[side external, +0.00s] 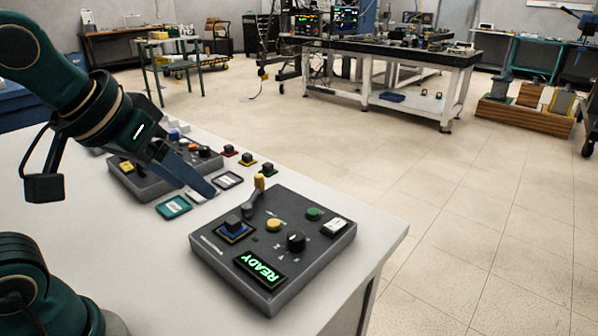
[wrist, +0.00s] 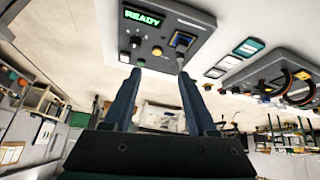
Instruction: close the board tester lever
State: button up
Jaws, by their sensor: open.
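The board tester (side external: 320,232) is a dark grey box on the white table, with a green READY display (side external: 261,268). Its lever (side external: 251,203) stands raised, with a yellow knob (side external: 259,182) on top. Beside the lever, a blue board with a black block (side external: 234,227) sits in the socket. My gripper (side external: 207,189) is left of the lever in the side view, apart from it and empty. In the wrist view my gripper (wrist: 157,76) is open, and the tester (wrist: 150,32) lies beyond the fingertips. The lever is partly hidden near the right finger there.
A second dark control box (side external: 140,182) stands behind my gripper. A teal card (side external: 173,207) and a dark-framed card (side external: 228,180) lie between the boxes. Several small blocks, including a black one (side external: 267,168), sit near the table's far edge. The table's right edge is close to the tester.

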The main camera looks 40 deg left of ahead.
jog(key=w+a+r+n+y, duration=0.1)
jog(key=w+a+n, duration=0.1)
jog(key=w, duration=0.3)
jog(key=w+a+r+n, duration=0.1)
jog(key=w+a+r, duration=0.1)
jog(key=w, duration=0.4)
jog(key=n+g+y, duration=0.2)
jog(key=n, duration=0.1)
send_over(258, 176)
jog(key=s+d, duration=0.1)
jog(key=d, duration=0.1)
notch_tip(258, 176, down, 9)
jog(key=shift+g+h, duration=0.3)
jog(key=shift+g, duration=0.4)
jog(key=x, duration=0.2)
jog(key=s+x, duration=0.1)
jog(key=x, duration=0.5)
jog(key=shift+s+d+f, duration=0.1)
jog(key=shift+s+f, duration=0.05)
jog(key=shift+f, duration=0.25)
jog(key=shift+w+f, duration=0.2)
jog(key=shift+f, duration=0.3)
grip_shut()
